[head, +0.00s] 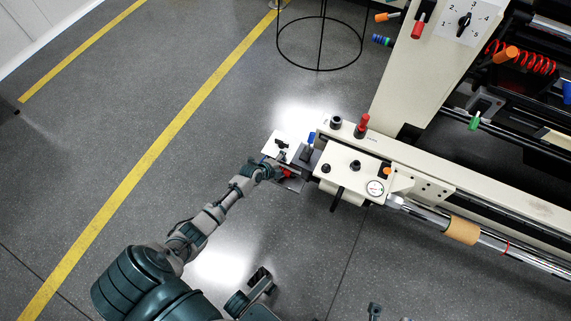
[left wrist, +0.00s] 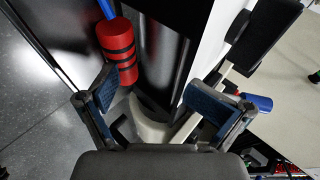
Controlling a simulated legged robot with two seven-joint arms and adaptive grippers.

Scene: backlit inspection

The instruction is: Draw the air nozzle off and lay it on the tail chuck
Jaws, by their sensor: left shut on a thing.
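My left gripper (head: 268,168) is at the near end of the cream machine. In the left wrist view its two blue-padded fingers (left wrist: 155,100) are spread wide around a thing, with a beige piece (left wrist: 150,130) and a dark shiny upright between them. A red cylinder with black bands and a blue hose (left wrist: 117,50), which looks like the air nozzle, lies close to the left finger. Red also shows beside the gripper in the head view (head: 287,172). The grip contact is unclear. The shaft end that may be the tail chuck (head: 395,202) is right of the gauge. My right gripper (head: 262,278) seems partly visible low down.
The machine's cream top (head: 348,168) carries knobs, a red-topped post (head: 362,124) and a round gauge (head: 375,187). A brown core (head: 462,230) sits on the shaft. A black wire stand (head: 320,45) is at the back. Grey floor left of the machine is clear.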

